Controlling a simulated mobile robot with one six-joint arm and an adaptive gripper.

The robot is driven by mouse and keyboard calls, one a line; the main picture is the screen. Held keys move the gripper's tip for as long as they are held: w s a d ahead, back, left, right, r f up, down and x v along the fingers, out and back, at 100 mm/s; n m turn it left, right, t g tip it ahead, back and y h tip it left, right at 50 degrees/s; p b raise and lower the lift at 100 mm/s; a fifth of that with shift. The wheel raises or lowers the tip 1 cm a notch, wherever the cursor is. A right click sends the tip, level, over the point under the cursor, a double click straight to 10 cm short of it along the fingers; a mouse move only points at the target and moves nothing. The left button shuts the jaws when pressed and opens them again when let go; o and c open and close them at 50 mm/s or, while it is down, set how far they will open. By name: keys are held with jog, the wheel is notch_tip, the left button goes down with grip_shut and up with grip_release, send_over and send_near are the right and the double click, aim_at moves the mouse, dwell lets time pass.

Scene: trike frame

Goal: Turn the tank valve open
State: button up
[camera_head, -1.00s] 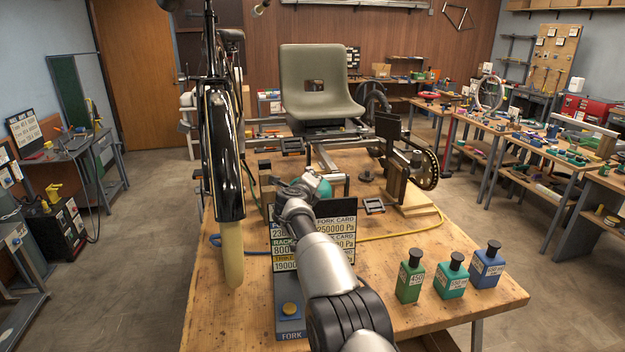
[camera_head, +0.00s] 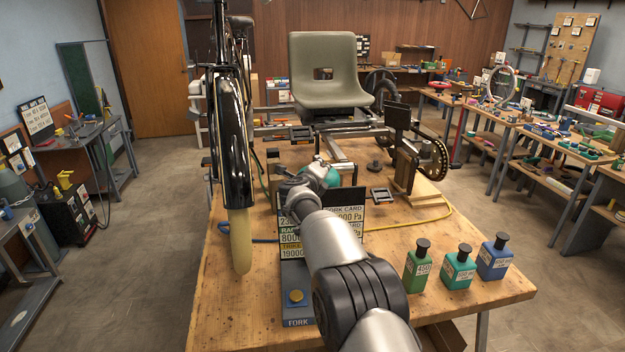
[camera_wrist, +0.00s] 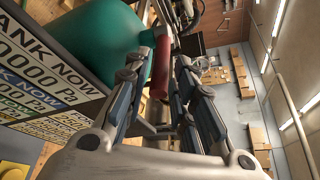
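The tank (camera_head: 331,177) is a rounded teal body on the workbench, largely hidden behind my arm in the head view. It fills the upper left of the wrist view (camera_wrist: 88,38). A red cylindrical part (camera_wrist: 160,68), which looks like the valve handle, stands beside the tank. My gripper (camera_wrist: 163,82) is at this red part, with a finger on either side of it. The gaps are narrow, and I cannot tell whether the fingers press on it. In the head view my arm hides the fingers and the red part.
A sign board with pressure figures (camera_head: 350,217) stands close beside the tank. A black wheel and fender (camera_head: 234,140) rise to the left. Green, teal and blue bottles (camera_head: 457,269) stand at the bench's right front. A yellow hose (camera_head: 412,222) lies on the bench (camera_head: 225,310).

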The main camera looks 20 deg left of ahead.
jog(key=v, duration=1)
jog(key=s+d+r+n+g+y, duration=0.1)
jog(key=s+d+r+n+y, duration=0.25)
jog(key=d+r+n, duration=0.45)
jog(key=s+d+r+n+g, duration=0.3)
jog(key=s+d+n, duration=0.35)
jog(key=s, duration=0.45)
jog(key=s+d+f+n+g+h, duration=0.1)
jog(key=s+d+f+n+g, duration=0.1)
jog(key=s+d, duration=0.5)
jog(key=s+d+f+n+g+h, duration=0.1)
jog(key=s+d+f+n, duration=0.3)
jog(key=s, duration=1.2)
jog(key=s+d+f+n+g+h, duration=0.2)
jog(key=s+d+f+n+g, duration=0.1)
jog(key=s+d+f, duration=0.4)
jog(key=s+d+g, duration=0.1)
jog(key=s+d, duration=0.2)
jog(key=s, duration=0.1)
jog(key=shift+s+d+f, duration=0.25)
jog(key=shift+d+f, duration=0.1)
jog(key=shift+d, duration=0.05)
